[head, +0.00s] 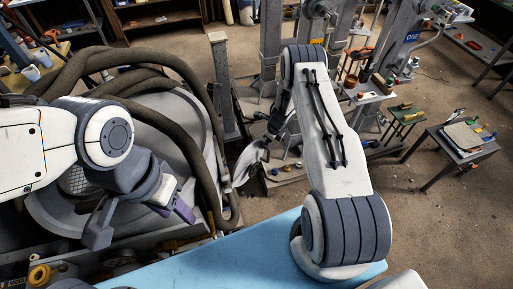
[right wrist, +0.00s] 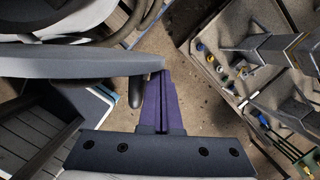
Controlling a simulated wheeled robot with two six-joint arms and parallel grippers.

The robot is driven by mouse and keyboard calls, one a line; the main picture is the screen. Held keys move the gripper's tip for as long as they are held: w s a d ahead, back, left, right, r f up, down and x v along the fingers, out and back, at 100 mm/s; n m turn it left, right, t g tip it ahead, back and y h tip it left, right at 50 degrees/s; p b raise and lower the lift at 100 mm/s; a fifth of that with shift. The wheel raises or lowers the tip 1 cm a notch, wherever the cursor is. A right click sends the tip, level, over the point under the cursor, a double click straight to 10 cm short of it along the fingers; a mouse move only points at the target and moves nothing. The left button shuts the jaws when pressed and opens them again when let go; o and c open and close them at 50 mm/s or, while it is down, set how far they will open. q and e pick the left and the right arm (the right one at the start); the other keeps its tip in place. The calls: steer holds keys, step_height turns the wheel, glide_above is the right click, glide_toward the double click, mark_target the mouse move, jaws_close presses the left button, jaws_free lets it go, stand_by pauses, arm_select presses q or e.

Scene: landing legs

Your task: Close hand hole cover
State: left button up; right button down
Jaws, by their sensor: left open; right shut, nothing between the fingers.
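A grey plate seen edge-on (right wrist: 80,62), which looks like the hand hole cover, crosses the left of the right wrist view. A short dark peg or handle hangs under its right end. My right gripper (right wrist: 163,85) is shut and empty, its purple fingers right beside that end; I cannot tell if they touch. In the head view a pale curved plate (head: 247,163), probably the same cover, stands right of the large round grey housing (head: 50,215). The right fingers are not clear there. My left gripper (head: 142,215) is open and empty in front of the housing.
Thick dark hoses (head: 170,62) loop over and around the housing. A light blue surface (head: 235,255) lies at the front. A small table with tools (head: 462,138) stands at the right, and a grey post (head: 222,85) rises behind the housing.

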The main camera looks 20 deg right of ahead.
steer(key=w+a+n+g+y+b, duration=0.1)
steer(key=w+a+n+b, duration=0.6)
steer(key=w+a+b, duration=0.4)
steer(key=shift+w+a+b, duration=0.2)
steer(key=shift+a+b, duration=0.85)
steer(key=shift+b, duration=1)
